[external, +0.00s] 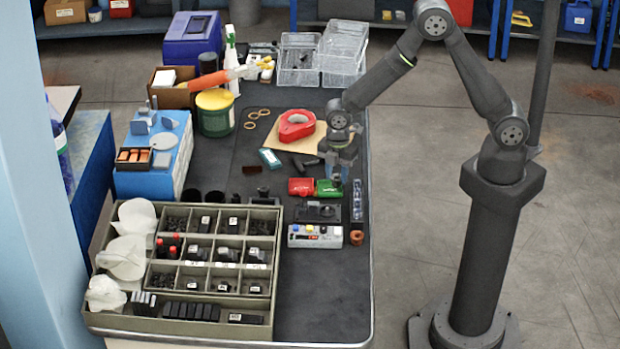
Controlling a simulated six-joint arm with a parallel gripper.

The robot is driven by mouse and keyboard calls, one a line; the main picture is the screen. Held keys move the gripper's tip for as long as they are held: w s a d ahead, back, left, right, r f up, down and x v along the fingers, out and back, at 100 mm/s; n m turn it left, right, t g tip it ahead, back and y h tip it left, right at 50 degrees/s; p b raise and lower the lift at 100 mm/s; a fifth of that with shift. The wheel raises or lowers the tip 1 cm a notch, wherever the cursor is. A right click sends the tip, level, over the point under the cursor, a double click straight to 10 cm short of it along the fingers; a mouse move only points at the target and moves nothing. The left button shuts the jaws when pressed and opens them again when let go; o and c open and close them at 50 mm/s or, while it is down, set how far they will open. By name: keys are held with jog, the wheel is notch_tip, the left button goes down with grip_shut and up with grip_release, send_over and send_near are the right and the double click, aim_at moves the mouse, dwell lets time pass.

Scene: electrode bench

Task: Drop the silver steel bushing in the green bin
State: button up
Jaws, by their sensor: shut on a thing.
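My gripper (337,172) points down just above the green bin (329,189), near the right edge of the dark bench. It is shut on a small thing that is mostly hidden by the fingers. I take it for the silver steel bushing, as no other one shows on the bench, but its shape cannot be made out. The green bin is small and stands right beside a red bin (300,187) on its left. The inside of the green bin cannot be seen clearly.
A copper-coloured ring piece (357,237) lies near the right edge. A light grey box with buttons (315,237) and a dark fixture (317,211) stand in front of the bins. A divided tray (262,325) fills the front left. The bench's front right is clear.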

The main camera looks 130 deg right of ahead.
jog(key=shift+f, duration=0.9)
dwell(0.3)
jog(key=o, duration=1.1)
notch_tip(320, 180, up, 17)
jog(key=shift+r, duration=0.2)
notch_tip(320, 180, up, 5)
dwell(0.3)
